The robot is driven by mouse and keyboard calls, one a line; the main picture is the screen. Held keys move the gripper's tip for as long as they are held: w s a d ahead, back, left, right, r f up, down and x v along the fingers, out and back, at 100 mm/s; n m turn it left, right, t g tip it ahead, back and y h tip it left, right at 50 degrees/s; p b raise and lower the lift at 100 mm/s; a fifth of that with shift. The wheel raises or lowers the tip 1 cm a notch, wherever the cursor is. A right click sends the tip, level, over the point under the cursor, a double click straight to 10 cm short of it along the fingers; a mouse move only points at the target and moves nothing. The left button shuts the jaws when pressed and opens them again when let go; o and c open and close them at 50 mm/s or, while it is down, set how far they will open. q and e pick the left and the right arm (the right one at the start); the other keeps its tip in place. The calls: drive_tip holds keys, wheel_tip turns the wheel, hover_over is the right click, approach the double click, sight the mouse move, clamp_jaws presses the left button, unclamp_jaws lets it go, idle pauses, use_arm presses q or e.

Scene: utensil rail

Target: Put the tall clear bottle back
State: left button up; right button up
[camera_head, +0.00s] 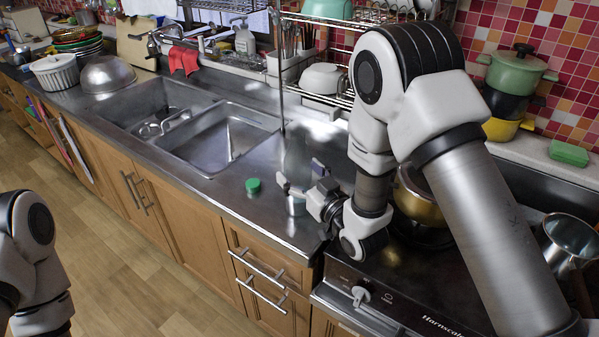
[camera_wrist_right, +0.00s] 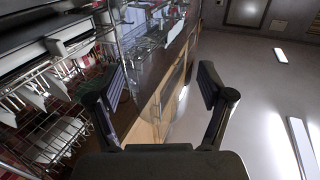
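The tall clear bottle (camera_head: 296,204) appears to stand upright on the steel counter right of the sink. It is see-through, so its outline is faint. My right gripper (camera_head: 300,175) is open at the bottle, its fingers spread to either side in the head view; I cannot tell whether they touch it. In the right wrist view the open fingers (camera_wrist_right: 166,84) have a clear, glassy shape (camera_wrist_right: 148,58) beyond them, nearer the left finger. My left arm shows at the lower left of the head view, but its gripper is out of frame.
A small green cap-like object (camera_head: 253,185) lies on the counter left of the bottle. The double sink (camera_head: 222,140) is further left. A gold pot (camera_head: 418,200) sits on the stove to the right. A wire dish rack (camera_head: 330,98) stands behind.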

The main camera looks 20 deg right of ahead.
drive_tip(key=shift+s, duration=0.1)
drive_tip(key=shift+f, duration=0.1)
drive_tip(key=p+v, duration=0.4)
drive_tip(key=v, duration=0.7)
drive_tip(key=shift+s+d, duration=0.2)
drive_tip(key=shift+s, duration=0.2)
